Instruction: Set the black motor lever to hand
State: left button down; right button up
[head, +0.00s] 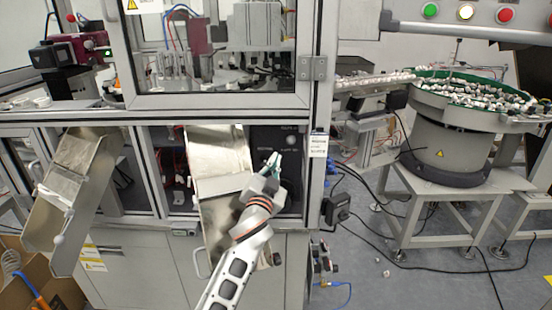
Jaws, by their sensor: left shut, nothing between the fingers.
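A dark control panel (290,165) sits inside the machine frame, right of the metal chutes. It carries small white lettering too small to read and a round light knob (291,140). I cannot make out the black motor lever for certain; part of the panel is hidden behind my gripper. My left gripper (273,160) is in front of the panel's left part, below and left of the knob. Its fingers are shut and hold nothing. I cannot tell whether the fingertips touch the panel. My right gripper is not in view.
A metal chute (220,185) stands left of my left gripper, partly behind my arm. Another chute (75,190) slopes at the left. A frame post (322,110) with a white label stands right of the panel. A bowl feeder (450,140) stands at the right; cables cross the floor.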

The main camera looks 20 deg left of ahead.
pick_arm(q)
jog(key=s, duration=0.2)
jog(key=s+f, duration=0.1)
jog(key=s, duration=0.1)
jog(key=s+f, duration=0.1)
jog(key=s, duration=0.1)
jog(key=shift+f, duration=0.15)
jog(key=shift+s+f, duration=0.15)
jog(key=shift+s, duration=0.35)
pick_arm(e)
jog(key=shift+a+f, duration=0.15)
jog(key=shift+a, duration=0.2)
